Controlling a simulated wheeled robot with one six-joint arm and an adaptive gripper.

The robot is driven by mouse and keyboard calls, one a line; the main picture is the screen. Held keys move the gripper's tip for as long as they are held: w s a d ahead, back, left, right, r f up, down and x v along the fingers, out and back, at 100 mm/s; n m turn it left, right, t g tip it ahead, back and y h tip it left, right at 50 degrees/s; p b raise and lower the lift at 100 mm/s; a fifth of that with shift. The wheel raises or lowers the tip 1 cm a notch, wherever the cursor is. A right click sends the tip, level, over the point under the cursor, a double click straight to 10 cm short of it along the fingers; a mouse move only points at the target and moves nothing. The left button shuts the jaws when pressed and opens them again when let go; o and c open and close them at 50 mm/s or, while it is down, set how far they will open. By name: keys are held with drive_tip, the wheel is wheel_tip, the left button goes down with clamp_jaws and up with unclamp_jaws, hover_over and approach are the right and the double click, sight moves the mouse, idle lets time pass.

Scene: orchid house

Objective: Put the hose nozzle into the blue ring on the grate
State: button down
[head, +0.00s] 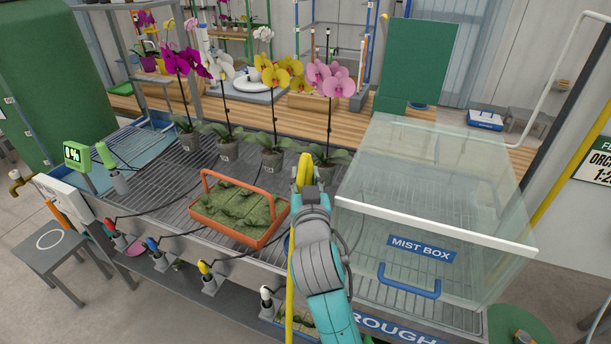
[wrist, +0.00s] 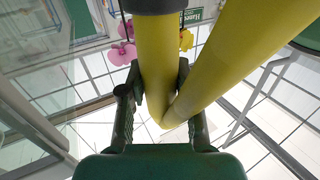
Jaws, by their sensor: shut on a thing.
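My gripper (head: 306,182) is above the grate, between the orange basket and the mist box. It is shut on the yellow hose of the hose nozzle, which bends over it in the head view (head: 305,160) and runs down beside my arm. In the wrist view the yellow hose (wrist: 158,65) passes between the two fingers of my gripper (wrist: 157,95), with a dark collar (wrist: 155,4) at the top edge. The nozzle's tip is not seen. A small blue bit (head: 287,243) shows left of my arm; I cannot tell whether it is the blue ring. My arm hides the grate there.
The slatted grate (head: 180,178) carries several potted orchids (head: 272,155) in a row behind my gripper. An orange basket (head: 240,238) of plants stands at the left. The clear mist box (head: 430,200) stands close at the right. Several coloured-tip tools (head: 205,275) line the front edge.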

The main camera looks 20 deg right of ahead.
drive_tip(key=shift+f, duration=0.3)
drive_tip(key=c, duration=0.7)
unclamp_jaws()
drive_tip(key=v, duration=1.2)
drive_tip(key=s+f+n+g+y, duration=0.2)
drive_tip(key=s+f+n+y, duration=0.3)
drive_tip(key=s+f, duration=1.2)
drive_tip(key=shift+m+g, duration=0.3)
drive_tip(key=shift+m, duration=0.6)
drive_tip(key=s+d+f, duration=0.1)
drive_tip(key=s, duration=0.5)
drive_tip(key=s+f, duration=0.1)
drive_tip(key=s, duration=0.6)
drive_tip(key=s+d+f, duration=0.1)
drive_tip(key=s, duration=0.6)
drive_tip(key=shift+s+d, duration=0.1)
drive_tip(key=shift+d, duration=0.3)
